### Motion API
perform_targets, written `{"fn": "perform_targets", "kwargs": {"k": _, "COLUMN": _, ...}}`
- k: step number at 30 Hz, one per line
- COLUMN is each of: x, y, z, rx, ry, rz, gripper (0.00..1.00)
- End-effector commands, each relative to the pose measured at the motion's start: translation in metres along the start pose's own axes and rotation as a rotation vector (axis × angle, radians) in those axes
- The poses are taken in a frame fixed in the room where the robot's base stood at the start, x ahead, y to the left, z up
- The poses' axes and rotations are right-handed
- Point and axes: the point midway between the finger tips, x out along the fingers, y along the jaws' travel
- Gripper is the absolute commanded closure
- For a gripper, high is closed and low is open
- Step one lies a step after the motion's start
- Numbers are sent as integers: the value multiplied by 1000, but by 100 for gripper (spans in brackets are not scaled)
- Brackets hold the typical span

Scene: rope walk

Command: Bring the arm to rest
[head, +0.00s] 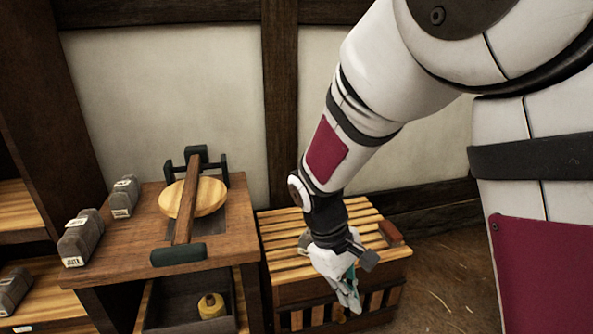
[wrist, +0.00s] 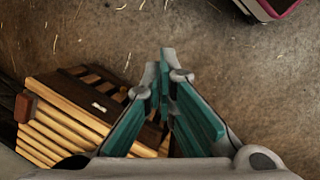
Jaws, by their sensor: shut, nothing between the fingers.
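My arm reaches down from the upper right of the head view, with white links and dark red panels. My gripper (head: 352,297) hangs at its end, in front of the slatted wooden crate (head: 285,247). In the wrist view, my gripper (wrist: 166,72) shows its two teal-padded fingers with the tips together and nothing between them. The fingertips point over the brown floor (wrist: 210,40), beside the slatted crate (wrist: 70,113).
A wooden bench (head: 235,245) at left carries grey labelled blocks (head: 80,238) and a round wooden board (head: 205,198) in a dark frame. An open drawer (head: 180,300) below holds a yellow item (head: 211,305). A reddish block (head: 391,233) sits on the crate. Floor at right is clear.

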Motion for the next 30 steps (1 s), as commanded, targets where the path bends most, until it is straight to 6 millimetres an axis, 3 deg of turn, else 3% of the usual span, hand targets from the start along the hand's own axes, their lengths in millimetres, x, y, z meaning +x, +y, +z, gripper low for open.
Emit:
{"fn": "perform_targets", "kwargs": {"k": 6, "x": -47, "y": 4, "z": 71, "rx": 181, "ry": 69, "rz": -91, "gripper": 100}}
{"fn": "perform_targets", "kwargs": {"k": 15, "x": -84, "y": -14, "z": 167, "rx": 405, "ry": 148, "rz": -182, "gripper": 100}}
{"fn": "perform_targets", "kwargs": {"k": 21, "x": -93, "y": -39, "z": 222, "rx": 547, "ry": 195, "rz": -219, "gripper": 100}}
{"fn": "perform_targets", "kwargs": {"k": 30, "x": -90, "y": -73, "z": 269, "rx": 692, "ry": 236, "rz": -241, "gripper": 100}}
